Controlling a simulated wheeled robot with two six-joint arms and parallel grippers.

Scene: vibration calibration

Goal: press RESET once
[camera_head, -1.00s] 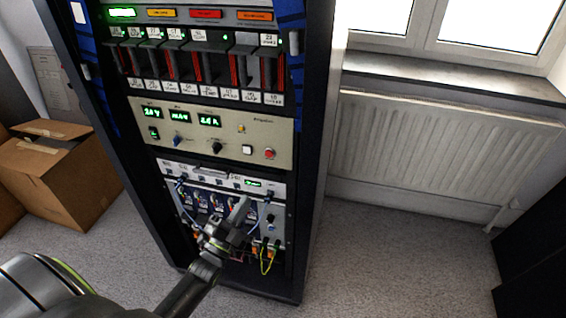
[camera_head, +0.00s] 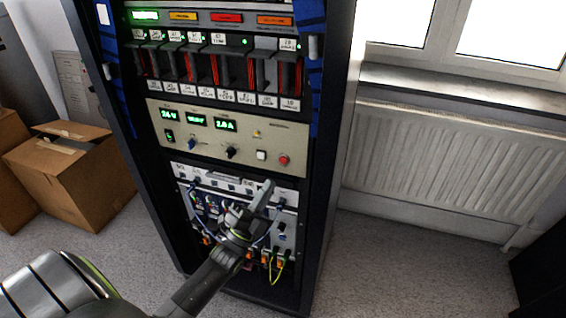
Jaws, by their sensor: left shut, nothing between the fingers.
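The equipment rack (camera_head: 339,150) stands in the middle of the head view. Its beige panel (camera_head: 290,136) has green number displays, a blue knob, a black knob (camera_head: 231,152), a white square button (camera_head: 261,155) and a red round button (camera_head: 284,160). The labels are too small to read, so I cannot tell which button is RESET. My left gripper (camera_head: 265,194) is shut and empty. Its tip points up in front of the lower white panel (camera_head: 190,173), below the white and red buttons. It appears apart from both buttons. My right gripper is not in view.
Blue and yellow-green cables (camera_head: 275,268) hang at the rack's lower section, close around my left gripper. Cardboard boxes (camera_head: 75,185) stand on the floor at left. A radiator (camera_head: 445,165) is on the wall at right. Carpet (camera_head: 400,265) right of the rack is clear.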

